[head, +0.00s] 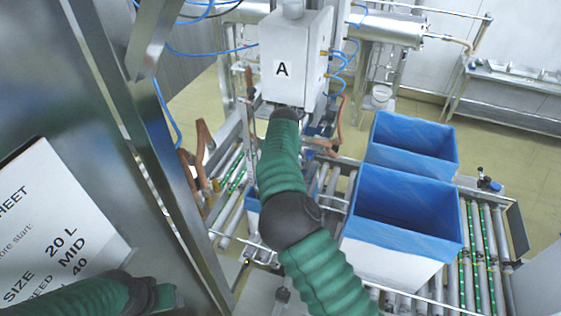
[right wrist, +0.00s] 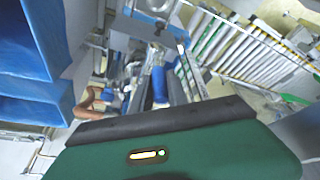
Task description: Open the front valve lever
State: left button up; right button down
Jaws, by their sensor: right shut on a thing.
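My right arm reaches up the middle of the head view to the front of the white valve box marked A (head: 284,72). My right gripper is at the arm's far end, just under that box, where the arm hides its fingers from the head view. The green and black gripper body (right wrist: 180,150) fills the bottom of the right wrist view. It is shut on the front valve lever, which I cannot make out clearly.
Two boxes with blue liners, a near one (head: 395,265) and a far one (head: 412,146), stand right of my arm. Conveyor rollers (head: 482,250) run beside them. A metal post (head: 150,150) and a white sheet (head: 55,235) are at the left. Blue hoses hang around the valve box.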

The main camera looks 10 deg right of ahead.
jog(key=shift+s+f, duration=0.1)
jog(key=shift+f, duration=0.1)
jog(key=c, duration=1.4)
grip_release()
jog(key=shift+a, duration=0.15)
jog(key=shift+c, duration=0.2)
jog(key=shift+o, duration=0.7)
jog(key=shift+w, duration=0.2)
jog(key=b+v, duration=0.5)
jog(key=v, duration=1.1)
jog(key=shift+r, duration=0.4)
jog(key=shift+w+a, duration=0.1)
